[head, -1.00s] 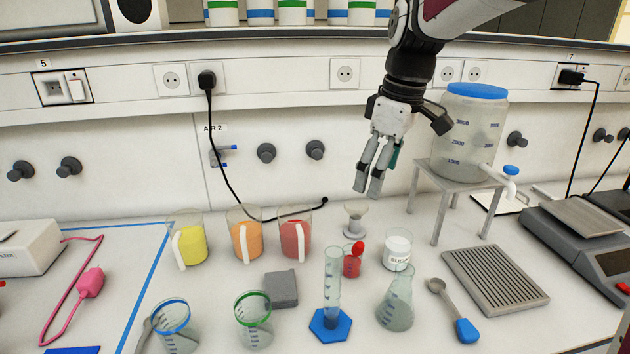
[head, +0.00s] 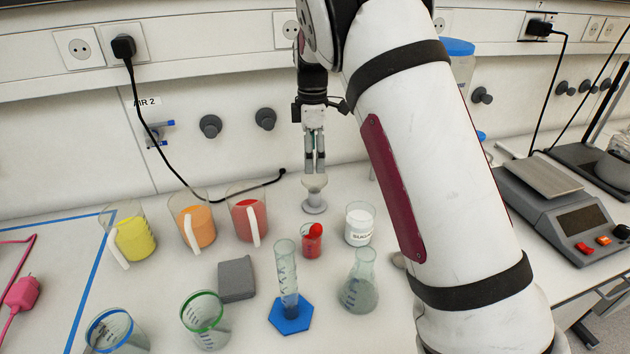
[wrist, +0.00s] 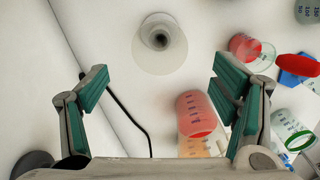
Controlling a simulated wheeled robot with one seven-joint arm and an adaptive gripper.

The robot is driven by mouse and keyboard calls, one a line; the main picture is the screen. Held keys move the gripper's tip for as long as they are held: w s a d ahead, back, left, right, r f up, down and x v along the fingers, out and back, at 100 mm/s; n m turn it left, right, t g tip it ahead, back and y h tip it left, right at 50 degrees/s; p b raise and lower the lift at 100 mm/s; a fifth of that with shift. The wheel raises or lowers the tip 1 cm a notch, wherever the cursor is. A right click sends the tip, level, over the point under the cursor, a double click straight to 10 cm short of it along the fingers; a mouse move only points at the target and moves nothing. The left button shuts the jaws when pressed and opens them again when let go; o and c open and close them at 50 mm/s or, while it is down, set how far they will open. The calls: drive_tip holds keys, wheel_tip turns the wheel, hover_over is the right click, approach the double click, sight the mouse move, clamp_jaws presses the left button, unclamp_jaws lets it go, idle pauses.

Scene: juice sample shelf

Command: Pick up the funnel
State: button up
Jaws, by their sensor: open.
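The funnel (head: 314,193) is pale and translucent and stands upright on the bench, behind the red-lidded small beaker. In the wrist view the funnel (wrist: 160,42) shows as a pale round shape with a dark hole in its middle. My gripper (head: 315,168) points down just above the funnel, close to its top. In the wrist view my open fingers (wrist: 163,82) have green pads, and nothing is between them. The funnel lies beyond the fingertips, roughly centred between them. Whether the fingertips touch it cannot be told.
Jugs of yellow (head: 133,238), orange (head: 196,226) and red juice (head: 250,218) stand to the left. A small red beaker (head: 311,243), a sugar jar (head: 359,226), a graduated cylinder (head: 287,280) and a flask (head: 359,285) stand in front. The wall is close behind.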

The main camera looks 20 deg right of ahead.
sight(314, 177)
drive_tip(key=shift+d+f+p, duration=0.15)
drive_tip(key=shift+f+p, duration=0.65)
drive_tip(key=shift+f, duration=3.05)
drive_tip(key=c, duration=1.1)
